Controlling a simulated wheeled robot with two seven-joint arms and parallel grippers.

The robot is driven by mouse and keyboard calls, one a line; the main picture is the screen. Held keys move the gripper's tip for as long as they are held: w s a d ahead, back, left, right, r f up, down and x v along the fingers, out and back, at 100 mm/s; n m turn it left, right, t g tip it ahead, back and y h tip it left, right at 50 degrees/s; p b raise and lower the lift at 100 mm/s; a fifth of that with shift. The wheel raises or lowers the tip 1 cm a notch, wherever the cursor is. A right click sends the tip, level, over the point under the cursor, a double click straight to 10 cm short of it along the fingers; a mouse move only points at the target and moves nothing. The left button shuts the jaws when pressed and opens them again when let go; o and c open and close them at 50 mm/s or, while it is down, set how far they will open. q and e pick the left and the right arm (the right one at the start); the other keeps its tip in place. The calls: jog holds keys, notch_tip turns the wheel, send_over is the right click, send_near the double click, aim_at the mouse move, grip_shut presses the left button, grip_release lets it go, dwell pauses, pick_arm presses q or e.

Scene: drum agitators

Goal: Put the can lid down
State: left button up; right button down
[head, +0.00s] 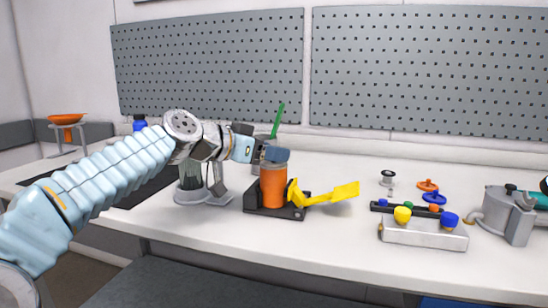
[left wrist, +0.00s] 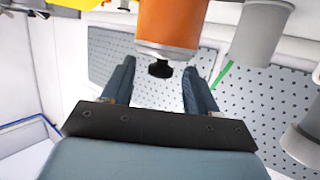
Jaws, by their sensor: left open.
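An orange can (head: 273,187) stands upright on a black base on the table. In the left wrist view the can (left wrist: 172,22) appears upside down, with a grey can lid (left wrist: 166,51) at its top end and a black knob (left wrist: 160,70) on the lid. My left gripper (head: 275,154) is at the top of the can, its fingers open. In the left wrist view the knob lies between the spread fingers, with a gap to each. My right gripper is not in view.
A yellow piece (head: 335,194) juts out right of the can. A grey block with yellow and blue knobs (head: 424,234), small coloured rings (head: 433,198) and a grey machine (head: 508,215) stand farther right. A green stick (head: 277,120) rises behind. The front table strip is clear.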

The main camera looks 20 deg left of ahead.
pick_arm(q)
grip_shut()
dwell(0.3)
